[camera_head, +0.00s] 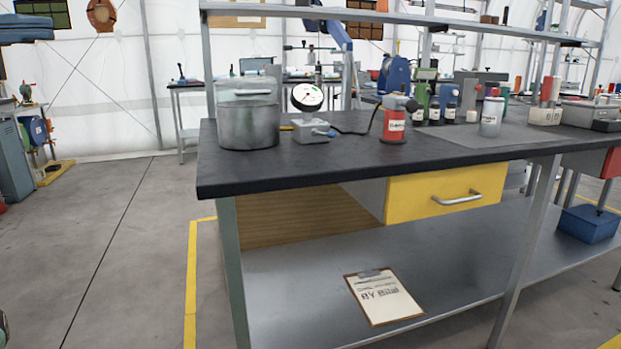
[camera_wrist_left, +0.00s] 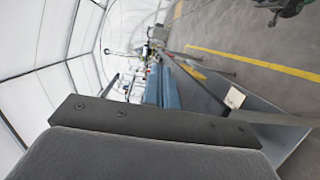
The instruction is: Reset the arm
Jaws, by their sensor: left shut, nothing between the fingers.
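My left gripper (camera_wrist_left: 155,121) shows in the left wrist view as a dark bar with screws above a rounded grey body, across the lower part of the picture. It is shut and holds nothing. Its fingertips are not clearly seen, and the view is turned on its side. In the head view neither arm can be made out clearly. A small dark shape at the lower left edge is too cut off to tell. My right gripper is in neither view.
A dark-topped workbench (camera_head: 300,170) stands ahead with a metal pot (camera_head: 248,118), a dial gauge (camera_head: 307,98) and a red canister (camera_head: 394,124). A yellow drawer (camera_head: 430,192) is closed. A clipboard (camera_head: 384,297) lies on the lower shelf.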

